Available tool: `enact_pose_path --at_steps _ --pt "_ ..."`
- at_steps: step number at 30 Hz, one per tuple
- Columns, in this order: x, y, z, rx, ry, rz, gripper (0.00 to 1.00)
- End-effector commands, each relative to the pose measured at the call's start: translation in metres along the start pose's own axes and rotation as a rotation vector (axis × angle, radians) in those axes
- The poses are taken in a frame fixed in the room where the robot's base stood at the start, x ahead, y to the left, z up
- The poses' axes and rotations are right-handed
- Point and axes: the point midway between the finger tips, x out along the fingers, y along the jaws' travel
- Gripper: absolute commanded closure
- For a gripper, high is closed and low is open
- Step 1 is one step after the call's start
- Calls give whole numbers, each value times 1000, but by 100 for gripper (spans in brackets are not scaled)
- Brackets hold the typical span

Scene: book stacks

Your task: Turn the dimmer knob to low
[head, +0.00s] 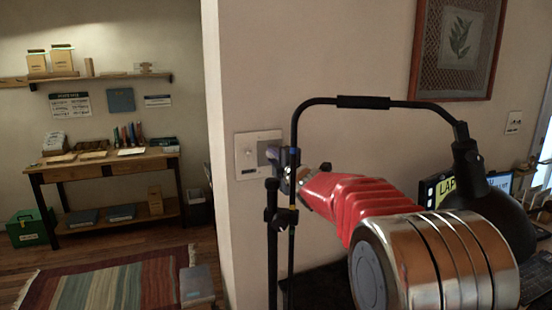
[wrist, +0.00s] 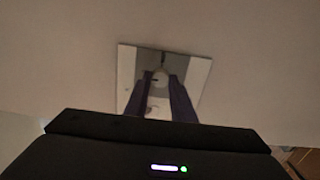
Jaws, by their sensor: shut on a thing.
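A white wall plate (head: 246,160) with a grey panel is mounted on the wall near its left corner. It also shows in the wrist view (wrist: 127,75), tilted in the picture. The round, pale dimmer knob (wrist: 159,77) sits on the grey panel between my two dark fingertips. My gripper (wrist: 164,82) is shut on the knob, with one finger on each side. In the head view my gripper (head: 274,157) reaches the plate's right part and hides the knob there. The knob's setting is too small to read.
A black lamp (head: 485,200) with a curved arm stands in front of the wall at right, close to my red arm. A framed leaf picture (head: 460,45) hangs above.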

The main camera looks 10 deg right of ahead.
Motion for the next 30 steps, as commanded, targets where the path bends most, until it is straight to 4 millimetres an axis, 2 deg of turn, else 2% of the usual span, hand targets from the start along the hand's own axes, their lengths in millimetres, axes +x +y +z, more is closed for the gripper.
enact_pose_path --at_steps 1,8,20,30 --pt "1 -5 -3 -1 5 -8 76" --pt "0 -3 -2 0 3 -5 59" --pt "-4 -2 -1 1 1 -3 59" --pt "-40 -1 -1 1 1 -2 59"
